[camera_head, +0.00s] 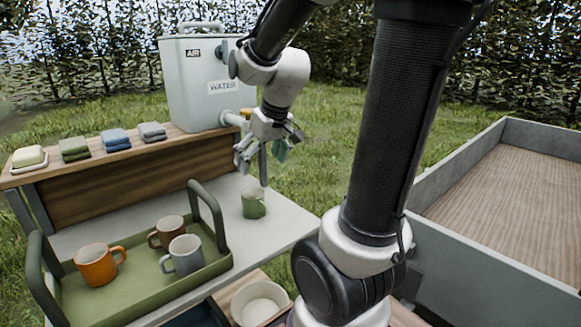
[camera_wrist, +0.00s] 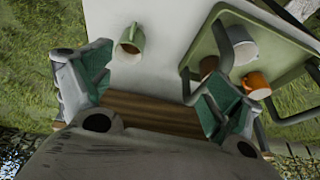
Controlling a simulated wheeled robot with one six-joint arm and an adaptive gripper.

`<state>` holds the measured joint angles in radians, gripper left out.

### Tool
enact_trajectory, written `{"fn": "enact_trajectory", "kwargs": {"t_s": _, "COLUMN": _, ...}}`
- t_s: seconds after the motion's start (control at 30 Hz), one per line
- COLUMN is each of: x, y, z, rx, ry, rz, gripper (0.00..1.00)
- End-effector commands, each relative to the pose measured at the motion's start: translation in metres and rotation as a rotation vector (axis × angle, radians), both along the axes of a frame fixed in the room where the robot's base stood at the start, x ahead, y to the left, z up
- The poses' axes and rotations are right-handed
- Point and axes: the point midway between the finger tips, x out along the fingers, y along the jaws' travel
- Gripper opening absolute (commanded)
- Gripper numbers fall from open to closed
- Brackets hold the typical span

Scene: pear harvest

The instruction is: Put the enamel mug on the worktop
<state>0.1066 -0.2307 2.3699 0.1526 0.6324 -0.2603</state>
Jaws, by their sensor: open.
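A green and cream mug (camera_head: 254,204), which looks like the enamel mug, stands upright on the pale worktop (camera_head: 285,222), right of the tray. The mug also shows in the wrist view (camera_wrist: 131,46), its handle toward the picture's top and its inside brownish. My gripper (camera_head: 262,152) is open and empty above the mug, apart from it. In the wrist view my green-padded fingers (camera_wrist: 158,78) are spread wide, with the mug beyond them, nearer the left finger.
A green tray (camera_head: 150,302) with tall handles holds an orange mug (camera_head: 96,266), a brown mug (camera_head: 171,229) and a grey mug (camera_head: 186,254). A water container (camera_head: 195,85) with a tap stands on the wooden shelf behind, beside folded cloths (camera_head: 115,139). A cream bowl (camera_head: 259,303) is in front.

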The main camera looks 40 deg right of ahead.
Motion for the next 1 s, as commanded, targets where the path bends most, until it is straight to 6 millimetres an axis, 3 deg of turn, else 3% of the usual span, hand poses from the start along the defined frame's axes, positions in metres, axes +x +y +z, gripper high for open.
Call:
{"fn": "enact_trajectory", "kwargs": {"t_s": 0.03, "x": -0.025, "y": 0.007, "z": 0.016, "rx": -0.002, "ry": -0.009, "rz": 0.002, "gripper": 0.91}}
{"fn": "enact_trajectory", "kwargs": {"t_s": 0.1, "x": -0.059, "y": 0.013, "z": 0.03, "rx": -0.006, "ry": -0.005, "rz": -0.006, "gripper": 0.91}}
{"fn": "enact_trajectory", "kwargs": {"t_s": 0.2, "x": -0.101, "y": 0.017, "z": 0.041, "rx": -0.015, "ry": 0.0, "rz": -0.021, "gripper": 0.91}}
{"fn": "enact_trajectory", "kwargs": {"t_s": 0.3, "x": -0.13, "y": 0.018, "z": 0.045, "rx": -0.024, "ry": 0.004, "rz": -0.037, "gripper": 0.91}}
{"fn": "enact_trajectory", "kwargs": {"t_s": 0.4, "x": -0.148, "y": 0.017, "z": 0.046, "rx": -0.029, "ry": 0.008, "rz": -0.05, "gripper": 0.91}}
{"fn": "enact_trajectory", "kwargs": {"t_s": 1.0, "x": -0.155, "y": 0.016, "z": 0.046, "rx": -0.031, "ry": 0.009, "rz": -0.056, "gripper": 0.91}}
